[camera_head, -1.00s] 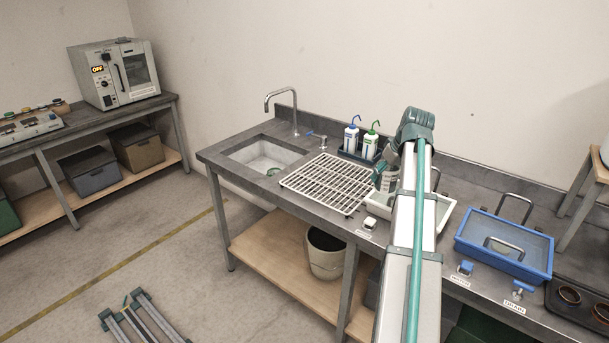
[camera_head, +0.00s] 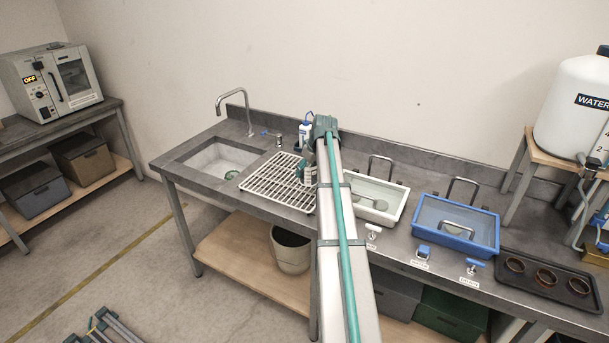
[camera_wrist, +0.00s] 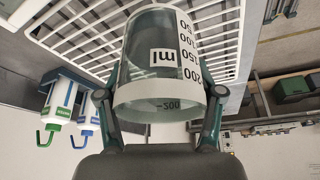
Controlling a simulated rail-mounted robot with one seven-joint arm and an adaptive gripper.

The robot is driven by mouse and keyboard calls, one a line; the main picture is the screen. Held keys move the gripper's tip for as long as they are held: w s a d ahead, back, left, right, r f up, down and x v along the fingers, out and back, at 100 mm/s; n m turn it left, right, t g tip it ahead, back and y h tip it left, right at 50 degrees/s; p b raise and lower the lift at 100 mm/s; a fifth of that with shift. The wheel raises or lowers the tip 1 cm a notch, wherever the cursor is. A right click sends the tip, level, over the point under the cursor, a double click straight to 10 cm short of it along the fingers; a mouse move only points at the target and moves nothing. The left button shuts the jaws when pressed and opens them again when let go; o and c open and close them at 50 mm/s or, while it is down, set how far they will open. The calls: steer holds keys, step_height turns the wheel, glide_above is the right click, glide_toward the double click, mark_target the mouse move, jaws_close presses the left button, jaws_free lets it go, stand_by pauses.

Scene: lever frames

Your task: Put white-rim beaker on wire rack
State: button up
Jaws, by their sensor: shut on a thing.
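The white-rim beaker (camera_wrist: 158,65) fills the middle of the wrist view, a clear vessel with a white band and printed volume marks. My gripper (camera_wrist: 160,98) is shut on it, one finger on each side. In the head view my gripper (camera_head: 303,168) is mostly hidden behind my arm, at the right side of the wire rack. The white wire rack (camera_head: 265,182) lies on the bench right of the sink; it also shows in the wrist view (camera_wrist: 90,38) behind the beaker. Whether the beaker touches the rack cannot be told.
Wash bottles (camera_head: 305,132) stand behind the rack, partly hidden by my arm. The sink (camera_head: 220,160) and its faucet (camera_head: 235,105) are to the left. A white tray (camera_head: 385,200) and a blue tray (camera_head: 455,228) are to the right. The rack's left part looks clear.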

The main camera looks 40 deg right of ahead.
mark_target(305, 177)
steer(key=shift+w+f+p, duration=0.3)
steer(key=shift+w+f, duration=0.5)
steer(key=shift+f, duration=0.15)
steer(key=shift+f+p, duration=0.35)
steer(key=shift+f, duration=1.2)
steer(key=shift+f, duration=0.1)
steer(key=o, duration=1.3)
steer(key=shift+f, duration=0.1)
steer(key=shift+r, duration=0.3)
steer(key=b+v, duration=0.3)
steer(key=v, duration=0.8)
steer(key=shift+s+r, duration=0.25)
steer(key=shift+r, duration=0.1)
